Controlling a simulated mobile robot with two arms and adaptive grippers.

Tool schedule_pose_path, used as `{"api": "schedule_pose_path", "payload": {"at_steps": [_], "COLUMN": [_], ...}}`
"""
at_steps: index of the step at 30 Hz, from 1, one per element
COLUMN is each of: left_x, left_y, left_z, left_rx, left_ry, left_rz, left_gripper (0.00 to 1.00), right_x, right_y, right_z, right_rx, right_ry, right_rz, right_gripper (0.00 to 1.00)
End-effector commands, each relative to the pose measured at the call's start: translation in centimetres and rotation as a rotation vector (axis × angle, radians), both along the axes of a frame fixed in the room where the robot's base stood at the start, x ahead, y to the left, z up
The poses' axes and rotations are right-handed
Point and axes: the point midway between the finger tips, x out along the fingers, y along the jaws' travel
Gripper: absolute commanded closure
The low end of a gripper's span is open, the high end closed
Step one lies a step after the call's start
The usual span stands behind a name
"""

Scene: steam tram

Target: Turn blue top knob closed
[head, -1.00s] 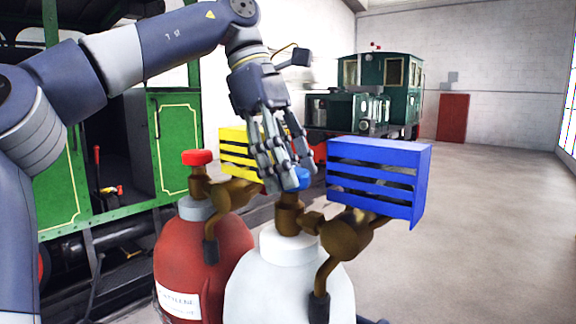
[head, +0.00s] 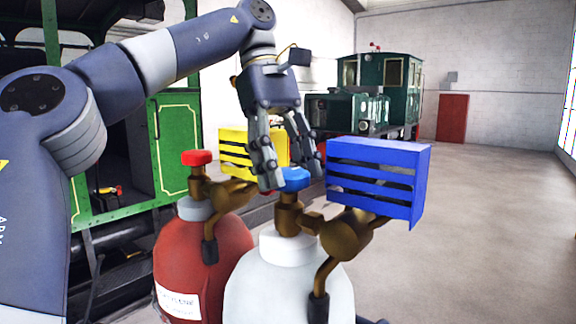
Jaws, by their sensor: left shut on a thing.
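The blue top knob (head: 294,179) sits on the brass valve (head: 290,212) of the white cylinder (head: 277,285) in the head view. My left gripper (head: 292,178) comes down from above, with its fingers on both sides of the knob and shut on it. The fingers hide part of the knob's left and right sides. My right gripper is not in view.
A red cylinder (head: 203,255) with a red knob (head: 197,157) stands close on the left. A blue slatted box (head: 378,165) is on the right and a yellow one (head: 235,140) behind. Open floor (head: 480,240) lies to the right.

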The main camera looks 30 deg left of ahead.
Motion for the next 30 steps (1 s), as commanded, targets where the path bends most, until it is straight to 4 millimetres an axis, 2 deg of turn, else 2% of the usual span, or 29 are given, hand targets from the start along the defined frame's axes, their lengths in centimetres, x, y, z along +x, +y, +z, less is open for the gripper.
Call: {"api": "schedule_pose_path", "payload": {"at_steps": [6,7,8,19,30], "left_x": [0.00,0.00,0.00,-0.02,-0.10], "left_y": [-0.05,-0.05,-0.05,-0.03,0.01], "left_z": [0.20,0.20,0.20,0.08,0.10], "left_rx": [-0.003,-0.003,-0.003,0.000,-0.001], "left_ry": [-0.006,-0.006,-0.006,-0.001,-0.002], "left_rz": [-0.003,-0.003,-0.003,-0.001,0.057], "left_gripper": [0.71,0.45,0.39,0.39,0.39], "right_x": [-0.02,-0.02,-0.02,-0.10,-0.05], "right_y": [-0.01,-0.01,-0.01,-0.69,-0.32], "right_z": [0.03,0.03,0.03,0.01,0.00], "right_rx": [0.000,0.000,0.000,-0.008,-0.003], "right_ry": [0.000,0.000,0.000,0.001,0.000], "right_rz": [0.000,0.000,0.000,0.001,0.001], "right_gripper": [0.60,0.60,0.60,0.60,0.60]}}
